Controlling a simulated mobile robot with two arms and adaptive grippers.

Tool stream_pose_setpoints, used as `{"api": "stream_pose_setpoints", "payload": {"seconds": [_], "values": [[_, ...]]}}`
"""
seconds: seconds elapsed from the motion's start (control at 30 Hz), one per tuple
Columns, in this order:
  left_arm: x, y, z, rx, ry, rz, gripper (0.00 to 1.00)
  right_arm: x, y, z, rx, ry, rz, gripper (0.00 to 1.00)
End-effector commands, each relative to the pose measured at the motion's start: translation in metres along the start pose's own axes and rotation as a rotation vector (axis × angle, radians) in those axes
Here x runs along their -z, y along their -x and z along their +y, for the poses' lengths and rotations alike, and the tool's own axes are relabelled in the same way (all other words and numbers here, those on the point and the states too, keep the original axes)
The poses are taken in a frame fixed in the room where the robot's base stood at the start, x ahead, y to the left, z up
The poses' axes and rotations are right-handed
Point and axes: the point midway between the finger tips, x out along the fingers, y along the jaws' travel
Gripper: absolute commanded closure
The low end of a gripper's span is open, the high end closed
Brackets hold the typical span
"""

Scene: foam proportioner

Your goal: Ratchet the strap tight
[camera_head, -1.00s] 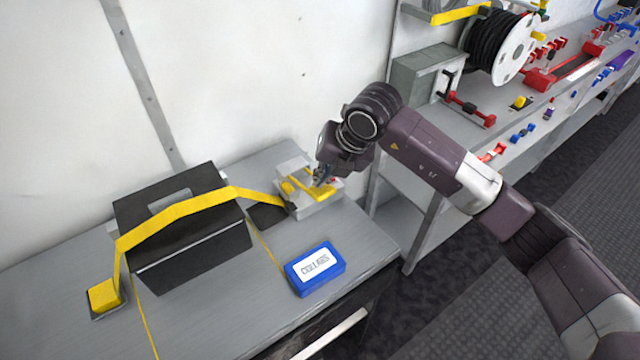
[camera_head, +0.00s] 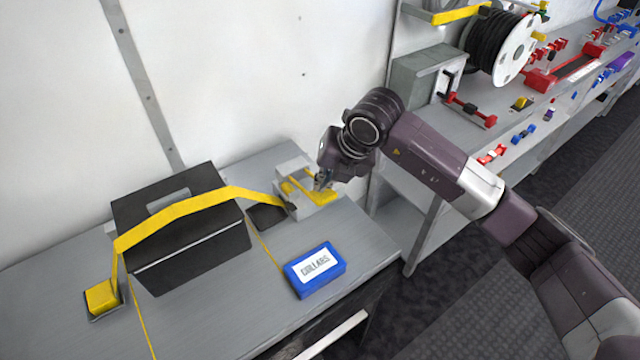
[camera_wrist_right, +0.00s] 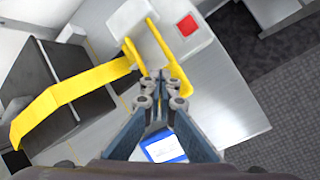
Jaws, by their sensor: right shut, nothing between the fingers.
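A yellow strap (camera_head: 185,210) arches over a black case (camera_head: 195,248) on the grey bench. Its near-left end meets a yellow anchor block (camera_head: 102,298), and its other end runs to a pale grey ratchet unit (camera_head: 292,173) with a yellow handle (camera_head: 325,197). In the right wrist view, the strap (camera_wrist_right: 62,92) runs to the ratchet's yellow handle (camera_wrist_right: 170,60). My right gripper (camera_head: 323,182) is shut and empty, with its fingertips (camera_wrist_right: 159,78) close beside the handle; I cannot tell whether they touch. My left gripper is out of view.
A blue box labelled as collars (camera_head: 315,270) lies in front of the ratchet. A thin yellow line (camera_head: 265,248) crosses the bench. A shelf with a hose reel (camera_head: 500,48) and a grey box (camera_head: 425,75) stands to the right. The wall is close behind the bench.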

Motion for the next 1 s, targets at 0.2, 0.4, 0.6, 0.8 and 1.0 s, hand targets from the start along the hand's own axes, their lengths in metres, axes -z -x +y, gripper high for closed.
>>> {"api": "stream_pose_setpoints", "payload": {"seconds": [0.2,0.4,0.6,0.8,1.0], "values": [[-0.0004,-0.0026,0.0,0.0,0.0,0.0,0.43,0.0021,-0.0029,-0.0023,0.002,0.0,0.002,1.0],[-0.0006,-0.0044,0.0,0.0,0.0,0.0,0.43,0.0033,-0.0046,-0.0036,0.002,0.0,0.002,1.0],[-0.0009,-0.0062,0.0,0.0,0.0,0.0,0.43,0.0046,-0.0063,-0.0048,0.002,0.0,0.002,1.0],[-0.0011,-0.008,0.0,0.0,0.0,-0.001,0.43,0.0059,-0.0081,-0.006,0.002,0.0,0.002,1.0],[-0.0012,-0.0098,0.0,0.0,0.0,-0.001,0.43,0.0072,-0.0097,-0.0071,0.002,0.0,0.002,1.0]]}}
